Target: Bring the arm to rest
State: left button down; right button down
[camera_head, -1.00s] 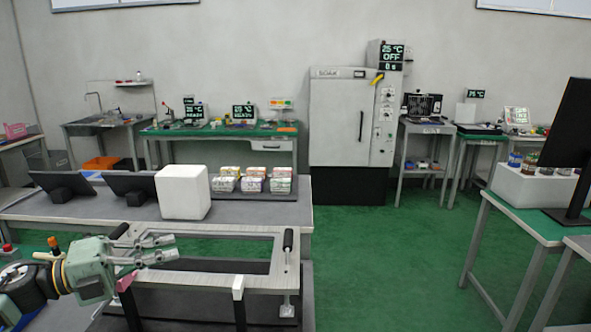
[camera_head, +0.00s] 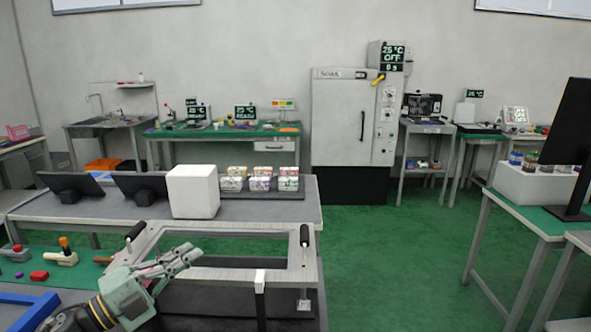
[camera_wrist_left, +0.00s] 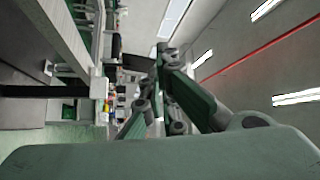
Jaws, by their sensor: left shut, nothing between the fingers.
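My left gripper (camera_head: 188,256) comes in from the lower left in the head view. Its two grey fingers lie close together and hold nothing. It is tilted up to the right, in front of the pale open frame (camera_head: 222,273) and below the black handle (camera_head: 136,231) at the frame's left. In the left wrist view its green and grey finger links (camera_wrist_left: 172,88) point up the picture, with no object between them. My right gripper is in neither view.
A white box (camera_head: 193,191) stands on the grey table. A second black handle (camera_head: 305,236) stands at the frame's right. Green floor (camera_head: 390,270) is clear at the right.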

pick_arm(q)
jog(key=s+a+f+n+y, duration=0.1)
jog(key=s+f+n+y, duration=0.4)
jog(key=f+n+y, duration=0.35)
jog(key=s+a+f+n+y, duration=0.1)
jog(key=s+f+n+y, duration=0.4)
jog(key=f+n, duration=0.55)
jog(key=s+d+f+n+g, duration=0.1)
jog(key=s+d+f+g, duration=0.1)
jog(key=s+f+g, duration=0.75)
jog(key=s+d+f+n+g, duration=0.2)
jog(key=s+f, duration=0.2)
jog(key=s, duration=1.1)
notch_tip(320, 180, down, 26)
jog(key=s, duration=0.1)
jog(key=s+a+f+g+p, duration=0.1)
jog(key=s+a+f+g, duration=0.1)
jog(key=s+f, duration=1.2)
jog(key=s+a+y, duration=0.1)
jog(key=s, duration=0.2)
jog(key=shift+a+f+m, duration=0.15)
jog(key=shift+f+m, duration=0.15)
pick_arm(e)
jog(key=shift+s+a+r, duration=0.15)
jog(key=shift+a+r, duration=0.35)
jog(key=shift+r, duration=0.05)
